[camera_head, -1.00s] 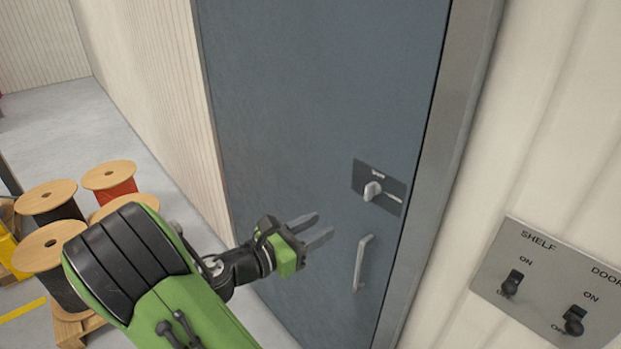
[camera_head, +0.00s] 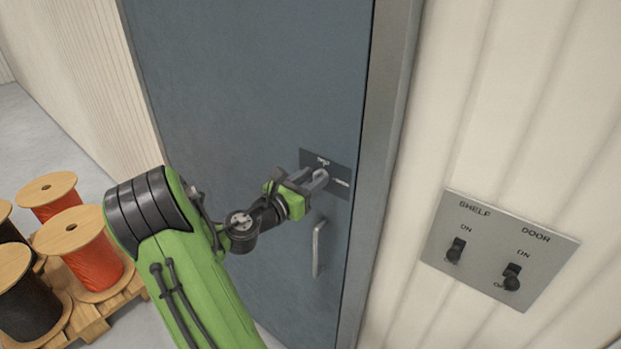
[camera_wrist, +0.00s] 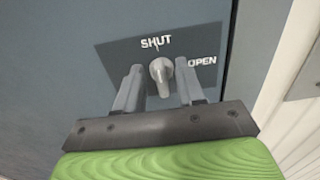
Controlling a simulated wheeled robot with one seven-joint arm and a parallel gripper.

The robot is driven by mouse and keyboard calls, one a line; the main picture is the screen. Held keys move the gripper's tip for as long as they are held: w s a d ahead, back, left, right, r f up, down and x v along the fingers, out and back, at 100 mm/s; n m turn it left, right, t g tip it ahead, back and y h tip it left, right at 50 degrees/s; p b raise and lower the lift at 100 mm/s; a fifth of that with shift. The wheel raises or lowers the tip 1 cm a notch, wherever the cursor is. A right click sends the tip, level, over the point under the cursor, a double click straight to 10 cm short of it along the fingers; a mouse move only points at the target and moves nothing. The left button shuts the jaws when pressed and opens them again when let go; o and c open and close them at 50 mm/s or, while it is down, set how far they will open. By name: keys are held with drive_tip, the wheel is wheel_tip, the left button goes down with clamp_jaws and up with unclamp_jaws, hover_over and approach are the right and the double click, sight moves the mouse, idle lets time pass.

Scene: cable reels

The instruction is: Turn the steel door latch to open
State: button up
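The steel latch (camera_wrist: 161,74) sits on a dark plate (camera_wrist: 100,62) on the blue-grey door (camera_head: 240,80). In the wrist view the plate reads SHUT above the latch and OPEN to its right, and the latch's knob points up toward SHUT. My gripper (camera_head: 318,178) is at the plate in the head view and hides most of the latch there. In the wrist view my gripper (camera_wrist: 161,88) is open, with one finger on each side of the latch. Gaps seem to show between the fingers and the latch.
A door handle (camera_head: 318,248) is just below the plate. A switch panel (camera_head: 497,250) marked SHELF and DOOR is on the pale wall to the right. Cable reels (camera_head: 85,250) stand on a pallet at the lower left.

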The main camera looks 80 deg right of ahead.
clamp_jaws()
drive_tip(key=shift+m, duration=0.4)
drive_tip(key=m+b, duration=0.3)
drive_tip(key=m, duration=0.2)
drive_tip(key=f+m+b, duration=0.1)
drive_tip(key=m+b, duration=0.3)
drive_tip(key=m, duration=0.2)
drive_tip(key=s+m+b, duration=0.1)
drive_tip(key=m+b, duration=0.2)
drive_tip(key=m, duration=0.3)
drive_tip(key=shift+a+f, duration=0.15)
drive_tip(key=shift+a, duration=0.1)
drive_tip(key=shift+b, duration=0.3)
